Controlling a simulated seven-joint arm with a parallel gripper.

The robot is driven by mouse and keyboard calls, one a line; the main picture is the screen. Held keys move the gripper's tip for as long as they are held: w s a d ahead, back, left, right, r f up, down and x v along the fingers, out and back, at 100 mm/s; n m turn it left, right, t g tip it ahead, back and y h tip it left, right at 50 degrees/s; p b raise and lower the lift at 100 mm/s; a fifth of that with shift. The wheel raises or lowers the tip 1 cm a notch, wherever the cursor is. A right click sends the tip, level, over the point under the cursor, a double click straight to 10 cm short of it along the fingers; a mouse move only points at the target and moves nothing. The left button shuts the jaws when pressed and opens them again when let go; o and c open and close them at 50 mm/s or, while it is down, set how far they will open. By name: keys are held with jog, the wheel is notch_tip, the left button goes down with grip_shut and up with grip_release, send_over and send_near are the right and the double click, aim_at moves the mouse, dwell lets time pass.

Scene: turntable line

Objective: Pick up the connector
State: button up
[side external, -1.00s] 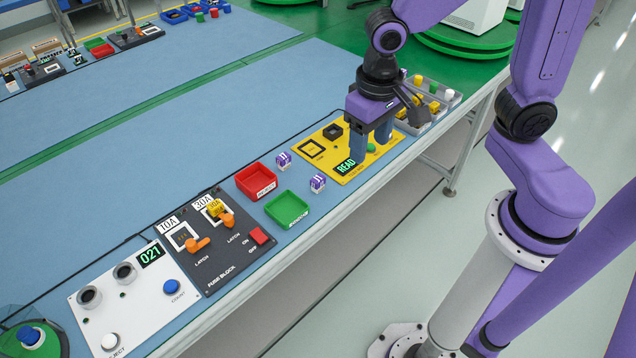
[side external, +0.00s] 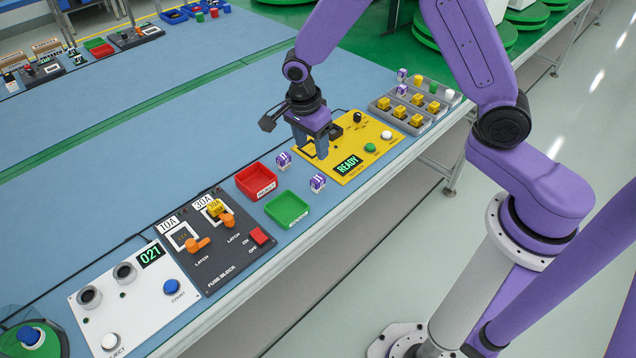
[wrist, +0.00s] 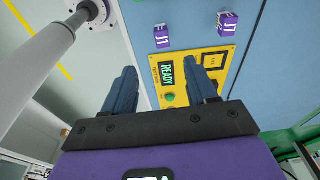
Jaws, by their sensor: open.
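Two purple-and-white blocks that look like connectors sit on the blue mat left of the yellow panel. In the side view, the farther block (side external: 284,159) is behind the nearer block (side external: 318,183). Both also show at the top of the wrist view, one near the centre (wrist: 162,37) and one to the right (wrist: 227,23). I cannot tell which one the task means. My gripper (side external: 310,147) is open and empty, pointing down over the far left part of the yellow panel (side external: 352,170), apart from both blocks. Its fingers (wrist: 163,88) are spread in the wrist view.
A red tray (side external: 256,180) and a green tray (side external: 288,208) lie left of the blocks. A dark fuse block panel (side external: 222,262) is farther left. A grey compartment tray (side external: 390,118) at right holds yellow pieces and more purple-white blocks.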

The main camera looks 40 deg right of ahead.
send_near(318, 178)
jog(key=f, duration=0.5)
jog(key=shift+s+d+f, duration=0.15)
jog(key=shift+s+d, duration=0.05)
jog(key=shift+w+d+f, duration=0.1)
jog(key=shift+d+f, duration=0.1)
jog(key=shift+f, duration=0.65)
jog(key=shift+w+d+f, duration=0.1)
jog(key=shift+d+f, duration=0.1)
jog(key=shift+f, duration=0.7)
jog(key=shift+d+f, duration=0.2)
jog(key=shift+f, duration=0.65)
jog(key=shift+c, duration=0.3)
jog(key=c, duration=1)
